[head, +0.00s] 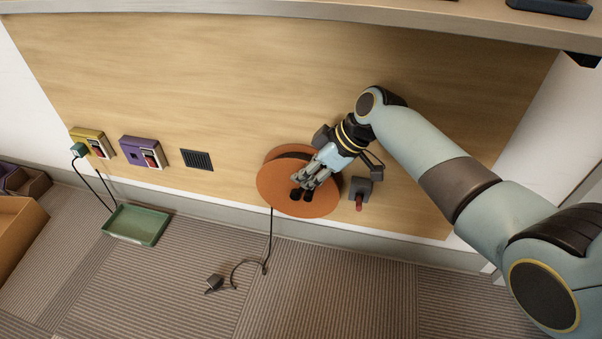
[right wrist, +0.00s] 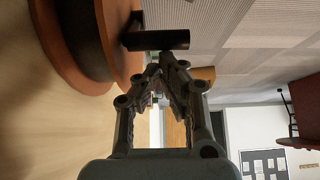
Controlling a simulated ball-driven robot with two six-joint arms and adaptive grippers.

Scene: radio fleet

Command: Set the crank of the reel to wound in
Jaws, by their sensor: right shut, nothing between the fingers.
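The reel (head: 274,187) is an orange-brown spool mounted on the wooden wall panel, with a dark core between two discs. In the right wrist view the reel (right wrist: 118,42) stands at the upper left. Its crank has a dark cylindrical handle (right wrist: 158,40) that sticks out from the front disc. My right gripper (head: 302,189) is in front of the reel's face, with its fingertips at the crank handle. The right wrist view shows the gripper (right wrist: 168,62) shut and empty, its tips close beside the handle; touching or not is unclear. My left gripper is not in view.
A dark cable (head: 270,240) hangs from the reel to a plug (head: 214,284) on the carpet. A grey switch with a red lever (head: 359,200) is right of the reel. Yellow (head: 90,136) and purple (head: 136,150) boxes, a vent (head: 197,159) and a green tray (head: 137,225) are left.

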